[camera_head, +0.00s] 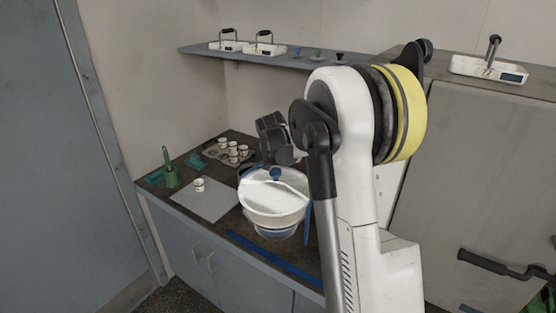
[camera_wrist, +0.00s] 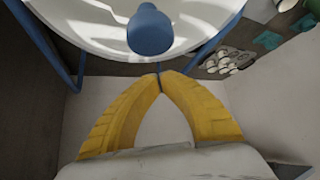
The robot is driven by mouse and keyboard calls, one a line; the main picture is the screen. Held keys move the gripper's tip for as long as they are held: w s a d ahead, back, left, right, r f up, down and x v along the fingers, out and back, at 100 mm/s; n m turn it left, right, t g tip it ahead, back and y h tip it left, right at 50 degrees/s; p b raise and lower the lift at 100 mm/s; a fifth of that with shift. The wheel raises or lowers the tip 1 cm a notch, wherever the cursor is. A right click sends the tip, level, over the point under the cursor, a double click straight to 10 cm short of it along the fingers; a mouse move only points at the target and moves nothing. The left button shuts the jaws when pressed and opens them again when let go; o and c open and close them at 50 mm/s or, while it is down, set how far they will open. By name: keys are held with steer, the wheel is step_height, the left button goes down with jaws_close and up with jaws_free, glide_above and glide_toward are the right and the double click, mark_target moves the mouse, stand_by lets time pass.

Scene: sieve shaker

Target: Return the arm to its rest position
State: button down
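My gripper (camera_wrist: 158,78) shows in the wrist view with its two yellow fingers meeting at the tips, shut and with nothing seen between them. Just past the tips is a blue knob (camera_wrist: 149,30) on a white round lid (camera_wrist: 92,22); the knob looks apart from the fingers. In the head view my arm rises at the centre and bends over to the left, with its dark wrist above the bench near the sieve shaker. The shaker's white lid (camera_head: 262,200) and blue knob (camera_head: 276,174) show below the wrist. My fingers cannot be made out there.
The bench (camera_head: 160,188) holds a tray of small cups (camera_head: 238,160), a single cup (camera_head: 199,185), a grey mat (camera_head: 205,206) and a green brush-like item (camera_head: 171,175). A wall shelf (camera_head: 275,62) carries two scales. Blue shaker posts (camera_head: 307,222) stand beside the lid. Another scale (camera_head: 489,68) sits at right.

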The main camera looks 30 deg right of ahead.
steer(key=p+v, duration=0.2)
steer(key=v, duration=0.6)
steer(key=shift+r+p, duration=0.35)
steer(key=shift+p, duration=0.05)
steer(key=shift+s+a+r, duration=0.3)
steer(key=shift+s+r, duration=0.15)
steer(key=s+a+f+n+y+b, duration=0.2)
steer(key=s+a+n, duration=0.2)
steer(key=s+a, duration=0.8)
steer(key=s+a+f+n+t+y+b, duration=0.1)
steer(key=s+a+f+n+y, duration=0.1)
steer(key=s+a, duration=1.1)
steer(key=s+n+y, duration=0.1)
steer(key=s+n, duration=0.1)
steer(key=s, duration=0.2)
steer(key=shift+s+a+f+b, duration=0.2)
steer(key=shift+s+a+b, duration=0.05)
steer(key=shift+b, duration=0.1)
